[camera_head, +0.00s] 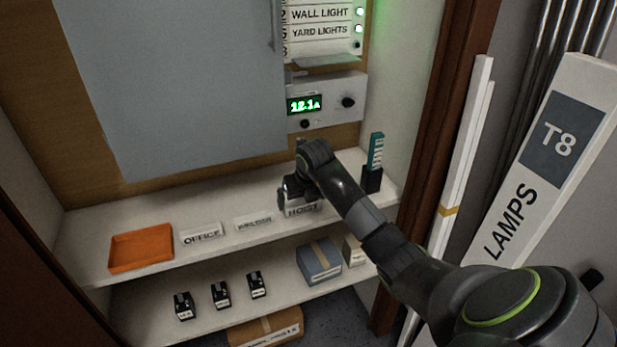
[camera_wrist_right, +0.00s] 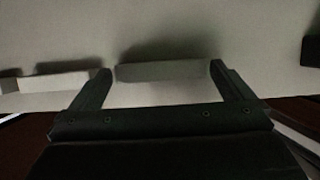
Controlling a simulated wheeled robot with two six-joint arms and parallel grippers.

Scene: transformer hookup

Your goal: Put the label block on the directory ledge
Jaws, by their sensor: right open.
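The label block reading HOIST (camera_head: 303,210) stands on the upper shelf at the right end of a row of label blocks. My right gripper (camera_head: 289,194) is just above and at this block and partly hides it. In the right wrist view, the pale block (camera_wrist_right: 162,72) sits between the open fingers (camera_wrist_right: 160,80), with a small gap at the left finger; contact at the right finger is unclear. A grey ledge (camera_head: 326,62) juts out below the WALL LIGHT and YARD LIGHTS directory (camera_head: 320,28). My left gripper is not in view.
Blocks reading OFFICE (camera_head: 202,233) and a blurred word (camera_head: 254,223), and an orange tray (camera_head: 141,248), stand left on the shelf. A teal-topped holder (camera_head: 373,165) is at right. A meter box (camera_head: 326,101) and large grey panel (camera_head: 185,85) are behind.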

